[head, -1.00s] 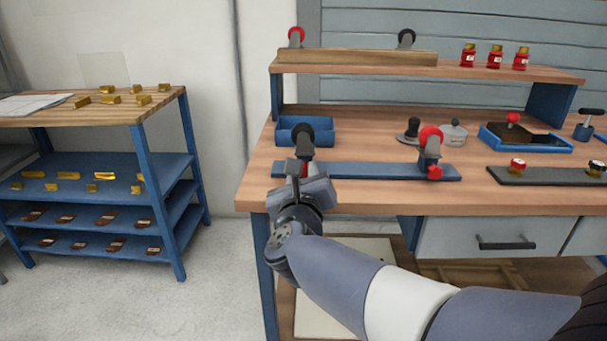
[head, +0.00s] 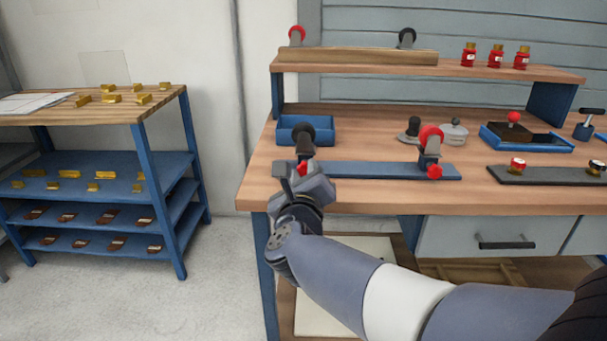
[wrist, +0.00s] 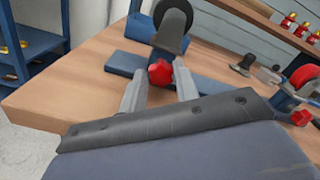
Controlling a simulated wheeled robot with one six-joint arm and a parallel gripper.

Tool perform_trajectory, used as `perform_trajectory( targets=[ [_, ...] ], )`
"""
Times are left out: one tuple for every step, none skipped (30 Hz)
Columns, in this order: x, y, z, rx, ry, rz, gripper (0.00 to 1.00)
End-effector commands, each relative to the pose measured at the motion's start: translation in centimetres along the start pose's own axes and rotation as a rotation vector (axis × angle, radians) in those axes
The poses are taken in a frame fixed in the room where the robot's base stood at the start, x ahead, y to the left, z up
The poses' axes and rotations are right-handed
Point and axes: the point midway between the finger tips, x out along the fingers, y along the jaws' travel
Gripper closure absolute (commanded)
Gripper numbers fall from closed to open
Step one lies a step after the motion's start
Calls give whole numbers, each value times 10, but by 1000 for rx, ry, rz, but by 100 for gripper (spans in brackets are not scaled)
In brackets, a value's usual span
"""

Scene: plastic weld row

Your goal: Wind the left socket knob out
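The left socket's red knob (head: 302,168) sits low on the front of a grey upright socket with a dark round top (head: 302,134), at the left end of the blue bar (head: 380,170). In the wrist view the knob (wrist: 160,73) shows between my two fingertips. My gripper (head: 292,172) is right in front of it, one finger on each side. The fingers stand apart, with the knob between or just beyond their tips; contact is hard to make out. The right socket, with a red round top (head: 430,134), has its own red knob (head: 435,171).
A blue bin (head: 290,128) stands behind the left socket. A dark bar with two small knobs (head: 540,177) lies to the right. The shelf (head: 450,70) above carries red bottles. A blue rack (head: 150,165) stands at the left, with open floor between.

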Motion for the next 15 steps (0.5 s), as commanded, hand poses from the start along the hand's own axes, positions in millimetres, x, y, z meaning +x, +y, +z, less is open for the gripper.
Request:
perform_trajectory(
  targets=[
    [0,0,0,0,0,0,66],
    [0,0,0,0,0,0,64],
    [0,0,0,1,0,0,60],
    [0,0,0,1,0,0,58],
    [0,0,0,1,0,0,55],
    [0,0,0,1,0,0,52],
    [0,0,0,1,0,0,52],
    [0,0,0,1,0,0,52],
    [0,0,0,1,1,0,52],
    [0,0,0,1,1,0,52],
    [0,0,0,1,1,0,52],
    [0,0,0,1,1,1,52],
    [0,0,0,1,1,1,52],
    [0,0,0,1,1,1,52],
    [0,0,-1,0,1,1,52]
  ],
)
